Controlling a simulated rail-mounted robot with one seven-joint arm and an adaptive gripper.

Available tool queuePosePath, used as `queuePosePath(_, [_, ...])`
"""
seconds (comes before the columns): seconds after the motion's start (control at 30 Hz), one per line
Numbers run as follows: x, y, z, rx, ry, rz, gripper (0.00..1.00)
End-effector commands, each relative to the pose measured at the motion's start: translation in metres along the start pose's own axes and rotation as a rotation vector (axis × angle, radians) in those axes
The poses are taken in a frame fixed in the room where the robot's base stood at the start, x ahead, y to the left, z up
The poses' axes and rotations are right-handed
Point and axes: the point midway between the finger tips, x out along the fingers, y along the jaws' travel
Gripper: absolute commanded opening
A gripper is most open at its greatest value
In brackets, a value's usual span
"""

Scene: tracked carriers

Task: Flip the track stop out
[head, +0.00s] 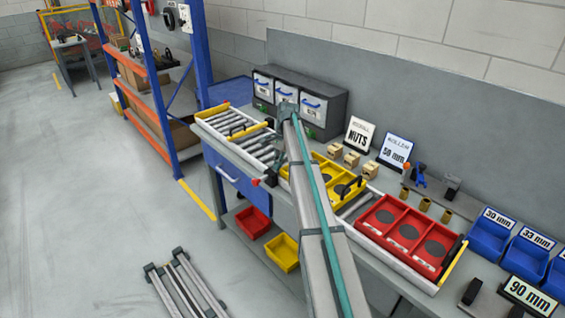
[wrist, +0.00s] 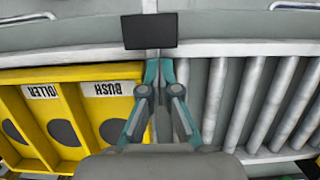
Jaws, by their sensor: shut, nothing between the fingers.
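A roller track (head: 250,140) with pale rails runs along the bench. In the wrist view, my gripper (wrist: 158,72) is shut and empty, fingertips together over the gap between the yellow carrier (wrist: 64,73) and bare rollers (wrist: 245,105). A dark rectangular plate (wrist: 149,31) lies just beyond the fingertips; contact is unclear. In the head view my arm hides the gripper and part of the track.
A red carrier (head: 372,242) sits further right on the track. Small boxes (head: 352,159) and label cards (head: 396,150) stand behind it, blue bins (head: 490,238) at the right. A blue-and-orange rack (head: 203,60) stands left of the bench. The floor left is largely clear.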

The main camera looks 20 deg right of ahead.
Motion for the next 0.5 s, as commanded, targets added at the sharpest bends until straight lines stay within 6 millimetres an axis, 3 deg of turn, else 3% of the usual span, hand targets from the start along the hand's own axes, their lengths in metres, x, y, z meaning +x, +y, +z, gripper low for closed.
queuePosePath(0.3, [0.000,0.000,0.004,-0.004,-0.010,0.003,0.00])
queuePosePath(0.5, [-0.021,-0.001,0.003,-0.004,-0.007,0.001,0.00])
